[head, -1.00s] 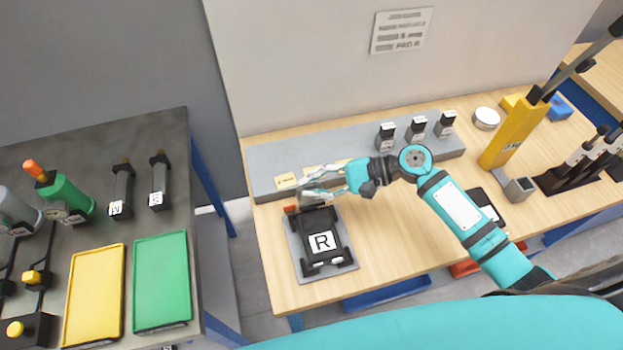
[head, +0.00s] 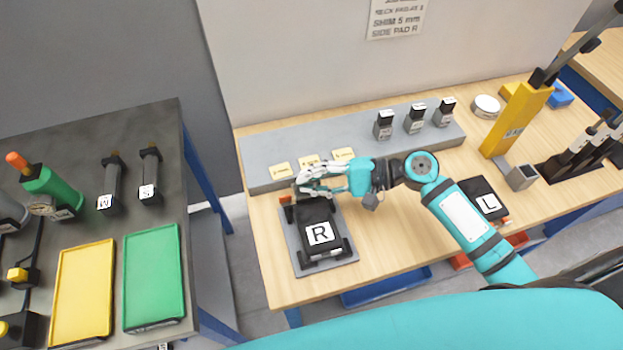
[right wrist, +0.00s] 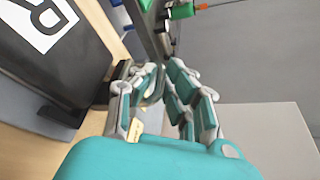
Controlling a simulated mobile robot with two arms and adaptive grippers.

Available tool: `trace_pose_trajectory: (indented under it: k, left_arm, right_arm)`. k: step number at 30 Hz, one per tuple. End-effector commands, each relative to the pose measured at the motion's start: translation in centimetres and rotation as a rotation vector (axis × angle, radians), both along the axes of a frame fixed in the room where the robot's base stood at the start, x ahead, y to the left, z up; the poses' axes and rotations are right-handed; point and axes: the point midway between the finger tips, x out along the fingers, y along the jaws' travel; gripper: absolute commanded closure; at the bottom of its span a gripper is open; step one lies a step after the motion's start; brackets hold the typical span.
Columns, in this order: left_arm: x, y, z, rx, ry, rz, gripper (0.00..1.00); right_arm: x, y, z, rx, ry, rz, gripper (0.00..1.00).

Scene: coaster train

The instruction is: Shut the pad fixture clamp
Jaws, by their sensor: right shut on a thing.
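The pad fixture is a grey plate (head: 345,253) on the wooden bench, with a black R-labelled block (head: 320,234) on it. An orange piece (head: 286,200) shows at its back left corner, beside my fingers. My right gripper (head: 306,184) is at the fixture's back edge, shut on the dark clamp part there. The fingers hide most of the clamp, so its lever angle cannot be told. My left gripper is not in view.
A grey ledge (head: 258,152) with yellow labels runs behind the fixture. An L-labelled black block (head: 487,202) sits right of my arm. A yellow press (head: 515,120) stands further right. The left table holds yellow (head: 83,298) and green (head: 153,280) trays.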

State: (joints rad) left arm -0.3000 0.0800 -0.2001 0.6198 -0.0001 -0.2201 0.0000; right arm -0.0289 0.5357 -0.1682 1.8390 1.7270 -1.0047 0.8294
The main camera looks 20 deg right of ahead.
Motion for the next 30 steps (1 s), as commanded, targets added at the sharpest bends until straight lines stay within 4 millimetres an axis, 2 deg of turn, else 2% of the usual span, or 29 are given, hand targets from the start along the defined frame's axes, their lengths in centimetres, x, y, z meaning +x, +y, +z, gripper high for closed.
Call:
trace_pose_trajectory:
  k: [2,3,8,16,20,30]
  left_arm:
    - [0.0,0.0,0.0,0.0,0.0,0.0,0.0]
    - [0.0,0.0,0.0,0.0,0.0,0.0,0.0]
    - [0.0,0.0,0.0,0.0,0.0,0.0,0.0]
    - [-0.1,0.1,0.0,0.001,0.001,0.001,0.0]
    - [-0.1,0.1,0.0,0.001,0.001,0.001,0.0]
    - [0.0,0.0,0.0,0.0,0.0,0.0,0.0]
  right_arm:
    - [-0.1,0.0,-0.1,-0.001,0.003,0.002,1.0]
    - [-0.1,0.0,-0.2,-0.002,0.003,0.002,0.87]
    - [-0.1,0.0,-0.1,-0.001,0.003,0.002,0.68]
    - [-0.1,-0.1,-0.1,-0.001,0.003,0.0,0.68]
    - [-0.4,-1.1,0.1,-0.001,0.006,-0.001,0.68]
    - [-2.7,-7.4,1.7,-0.004,0.006,0.0,0.68]
